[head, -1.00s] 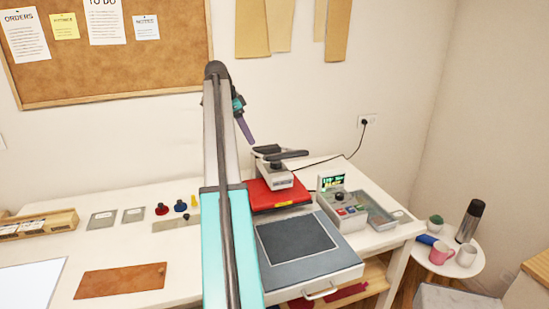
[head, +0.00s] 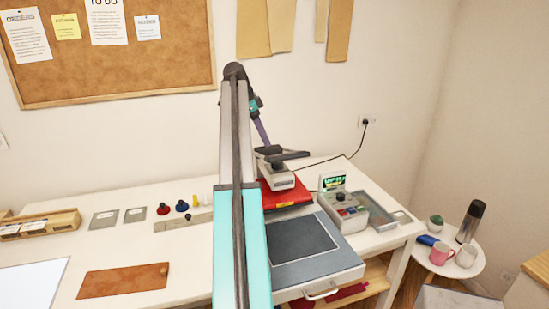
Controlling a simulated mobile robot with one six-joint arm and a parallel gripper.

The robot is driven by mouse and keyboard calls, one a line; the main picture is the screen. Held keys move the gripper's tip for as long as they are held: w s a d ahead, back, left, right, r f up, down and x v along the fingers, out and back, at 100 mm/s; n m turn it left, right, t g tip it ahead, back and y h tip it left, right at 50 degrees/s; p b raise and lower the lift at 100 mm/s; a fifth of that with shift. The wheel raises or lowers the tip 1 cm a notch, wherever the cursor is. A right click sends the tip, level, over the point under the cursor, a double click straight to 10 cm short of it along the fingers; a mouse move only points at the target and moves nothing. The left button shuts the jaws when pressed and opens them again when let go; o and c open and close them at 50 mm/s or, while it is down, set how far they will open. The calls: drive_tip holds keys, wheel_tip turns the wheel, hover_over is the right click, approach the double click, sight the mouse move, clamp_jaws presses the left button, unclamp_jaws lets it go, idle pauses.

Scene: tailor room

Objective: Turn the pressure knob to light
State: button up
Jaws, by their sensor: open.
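A grey control box (head: 350,214) stands on the white table, right of the heat press, with a lit green display (head: 332,183) above it. A small dark knob (head: 340,197) sits on its top face, behind a row of small coloured buttons. The knob's pointer and markings are too small to read. The heat press has a red plate (head: 285,193) and a black-handled grey head (head: 276,175). My gripper (head: 266,143) shows as a thin purple end, open and empty, above and behind the press head. It is left of the control box and well apart from the knob.
A grey pad (head: 300,240) on the press base lies in front. A power cord (head: 350,150) runs to the wall socket.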

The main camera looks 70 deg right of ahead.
sight(277, 164)
drive_tip(key=p+x, duration=0.4)
drive_tip(key=x, duration=0.7)
drive_tip(key=shift+f, duration=0.25)
